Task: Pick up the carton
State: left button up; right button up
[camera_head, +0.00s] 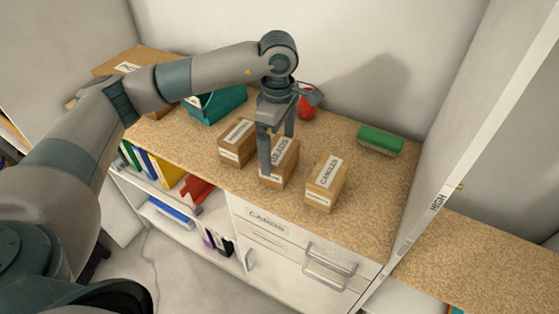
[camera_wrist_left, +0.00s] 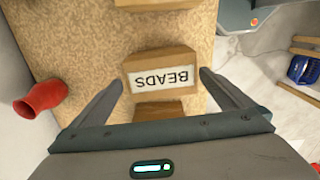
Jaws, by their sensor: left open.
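Three small brown cartons stand in a row on the cork-coloured countertop. The middle carton (camera_head: 284,166) is partly covered by a finger of my left gripper (camera_head: 277,152), which points down over it. In the left wrist view this carton (camera_wrist_left: 160,62) shows a white BEADS label and lies between the two spread fingers of the gripper (camera_wrist_left: 162,80). The gripper is open; I cannot tell whether the fingers touch the carton. The left carton (camera_head: 237,143) and the right carton (camera_head: 326,184), labelled CANDLES, stand on either side. My right gripper does not show.
A red vase (camera_head: 306,107) stands behind the cartons, also at left in the wrist view (camera_wrist_left: 40,97). A green-topped block (camera_head: 380,140) sits at the back right, a teal box (camera_head: 216,103) at the left. A tall white panel (camera_head: 456,150) bounds the counter (camera_head: 385,215) on the right.

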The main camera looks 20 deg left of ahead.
pick_arm(q)
jog(key=shift+s+d+f+p, duration=0.1)
jog(key=shift+s+f+p, duration=0.05)
jog(key=shift+f+p, duration=0.4)
notch_tip(320, 180, down, 3)
jog(key=shift+d+r+p, duration=0.1)
jog(key=shift+d+p, duration=0.05)
jog(key=shift+p, duration=0.7)
jog(key=shift+f, duration=0.6)
jog(key=c, duration=1.2)
jog(key=shift+r, duration=0.2)
